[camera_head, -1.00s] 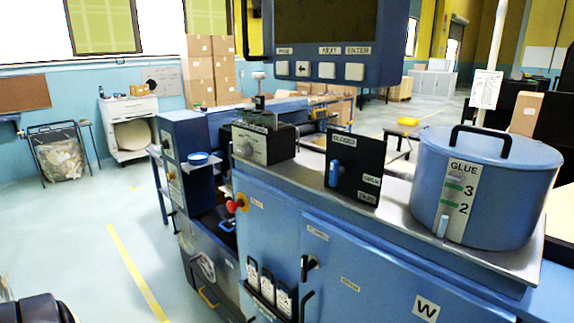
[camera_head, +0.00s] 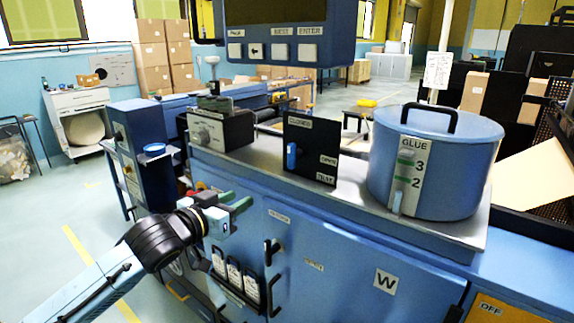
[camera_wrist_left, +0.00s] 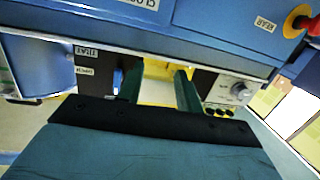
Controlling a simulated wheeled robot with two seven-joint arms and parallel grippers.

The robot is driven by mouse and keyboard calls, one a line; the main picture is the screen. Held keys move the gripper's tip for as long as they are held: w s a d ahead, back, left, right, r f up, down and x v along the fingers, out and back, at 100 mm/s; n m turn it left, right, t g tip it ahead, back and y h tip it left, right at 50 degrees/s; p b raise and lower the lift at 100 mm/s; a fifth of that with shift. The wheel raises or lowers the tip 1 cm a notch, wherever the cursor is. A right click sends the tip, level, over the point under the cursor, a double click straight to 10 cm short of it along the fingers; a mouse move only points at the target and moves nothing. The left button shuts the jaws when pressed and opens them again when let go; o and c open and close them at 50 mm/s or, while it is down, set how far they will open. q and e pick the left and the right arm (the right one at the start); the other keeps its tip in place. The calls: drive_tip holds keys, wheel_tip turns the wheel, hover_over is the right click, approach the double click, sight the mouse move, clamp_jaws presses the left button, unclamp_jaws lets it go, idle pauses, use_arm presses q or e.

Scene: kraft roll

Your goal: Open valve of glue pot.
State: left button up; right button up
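The blue glue pot (camera_head: 452,165), with a black lid handle, stands on the right of the metal counter. Its front strip reads GLUE, 3 and 2, and a small pale-blue lever (camera_head: 397,202) hangs upright at its foot. To its left stands a black panel (camera_head: 318,160) with small labels and an upright blue lever (camera_head: 291,156). My left gripper (camera_head: 241,198) is open and empty, in front of the cabinet, left of and below the panel. In the left wrist view its green fingers (camera_wrist_left: 161,90) are apart, with the panel's blue lever (camera_wrist_left: 117,78) beyond them. My right gripper is out of view.
A grey box with a dial (camera_head: 205,133) stands left of the panel. The monitor (camera_head: 290,40) overhangs the counter's back. Cabinet handles (camera_head: 270,252) stick out below the counter. The metal counter is bare between panel and pot.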

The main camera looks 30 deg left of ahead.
use_arm(q)
drive_tip(key=m+t+h, duration=0.1)
drive_tip(key=m+h, duration=0.1)
approach(289, 155)
drive_tip(key=s, duration=0.4)
drive_tip(key=w+b, duration=0.1)
drive_tip(key=w, duration=0.5)
drive_tip(key=w+b, duration=0.2)
drive_tip(key=w, duration=0.4)
drive_tip(key=shift+w+d, duration=0.15)
drive_tip(key=shift+d, duration=0.1)
drive_tip(key=shift+w+f, duration=0.15)
drive_tip(key=shift+w, duration=0.35)
drive_tip(key=shift+c, duration=0.3)
clamp_jaws()
